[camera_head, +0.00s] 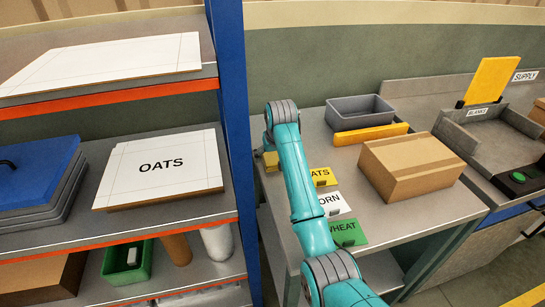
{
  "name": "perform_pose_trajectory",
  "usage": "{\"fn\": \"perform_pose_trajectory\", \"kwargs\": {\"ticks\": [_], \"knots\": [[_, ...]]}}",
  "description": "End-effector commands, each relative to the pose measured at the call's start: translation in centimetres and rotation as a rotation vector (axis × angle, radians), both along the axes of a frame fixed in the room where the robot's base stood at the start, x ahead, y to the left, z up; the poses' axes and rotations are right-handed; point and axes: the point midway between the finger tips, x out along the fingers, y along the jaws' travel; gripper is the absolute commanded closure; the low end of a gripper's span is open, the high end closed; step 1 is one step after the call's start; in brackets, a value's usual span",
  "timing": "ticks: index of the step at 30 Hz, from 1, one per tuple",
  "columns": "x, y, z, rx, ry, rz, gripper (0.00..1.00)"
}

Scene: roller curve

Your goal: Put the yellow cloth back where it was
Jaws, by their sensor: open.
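A small yellow piece (271,161), which looks like the yellow cloth, lies at the left edge of the grey table (285,203), partly hidden behind my teal arm. My gripper (262,151) is at the far end of the arm, just beside or above this piece. Only a small part of it shows. It is open, and I cannot tell whether it touches the yellow piece. A yellow bar (370,134) lies in front of a grey bin (360,109) at the back of the table.
A cardboard box (411,167) stands on the table's right. Yellow, white CORN (333,203) and green WHEAT (347,232) cards lie beside my arm. A blue rack post (232,110) stands close to the left; its shelf holds an OATS board (160,168). A SUPPLY station is at right.

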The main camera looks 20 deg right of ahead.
Motion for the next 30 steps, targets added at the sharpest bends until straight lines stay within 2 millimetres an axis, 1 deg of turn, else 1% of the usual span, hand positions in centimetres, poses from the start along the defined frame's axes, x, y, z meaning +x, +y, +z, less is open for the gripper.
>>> {"fn": "perform_pose_trajectory", "kwargs": {"ticks": [5,12,18,24,30], "knots": [[-0.9,0.0,2.4,0.000,-0.004,0.000,0.08],[-2.8,0.0,6.9,0.000,-0.004,0.000,0.08],[-4.0,0.0,9.7,0.000,-0.003,0.000,0.08],[-4.5,0.0,10.8,0.000,0.000,0.000,0.08],[-4.6,0.0,10.9,0.000,0.000,0.000,0.08]]}}
